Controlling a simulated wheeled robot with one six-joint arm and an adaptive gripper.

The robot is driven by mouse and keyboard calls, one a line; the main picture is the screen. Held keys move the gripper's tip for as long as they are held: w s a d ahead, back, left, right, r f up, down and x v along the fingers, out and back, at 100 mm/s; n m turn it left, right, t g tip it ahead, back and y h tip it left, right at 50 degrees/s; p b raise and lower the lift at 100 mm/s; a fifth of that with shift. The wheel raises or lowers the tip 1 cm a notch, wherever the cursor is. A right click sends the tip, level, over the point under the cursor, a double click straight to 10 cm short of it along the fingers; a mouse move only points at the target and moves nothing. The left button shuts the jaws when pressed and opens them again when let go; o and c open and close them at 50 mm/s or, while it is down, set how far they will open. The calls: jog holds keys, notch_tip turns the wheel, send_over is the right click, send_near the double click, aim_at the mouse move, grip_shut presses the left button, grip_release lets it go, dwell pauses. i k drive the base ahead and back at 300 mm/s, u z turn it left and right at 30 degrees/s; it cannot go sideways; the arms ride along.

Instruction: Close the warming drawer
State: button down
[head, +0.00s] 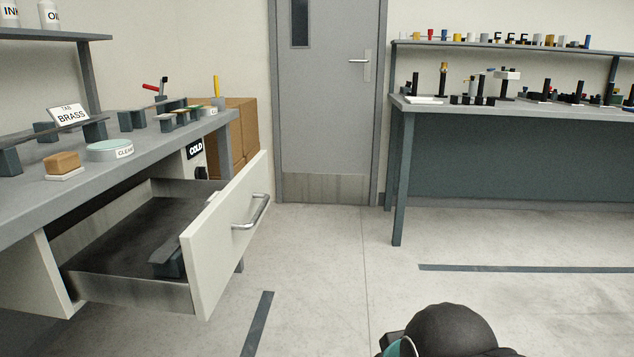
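A drawer (228,235) with a pale front stands pulled well out from under the left bench. It has a silver bar handle (252,212) on its front face. Its dark tray holds a dark block with a flat grey piece (170,257) near the front. A black "COLD" tag (195,148) shows on a pale panel behind the drawer; I cannot read a label on the drawer itself. A dark rounded part of my arm shows at the bottom edge, well right of the drawer and apart from it. My gripper is not in view.
The left bench (60,205) carries a brass sign, a brown block and a round "CLEAN" dish. Cardboard boxes (235,130) stand behind it. A second bench (500,110) with tools is at right. The floor (330,260) before the drawer is clear.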

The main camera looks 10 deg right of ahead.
aim_at(102, 258)
jog(key=z, duration=0.2)
jog(key=i, duration=0.95)
jog(key=u, duration=0.35)
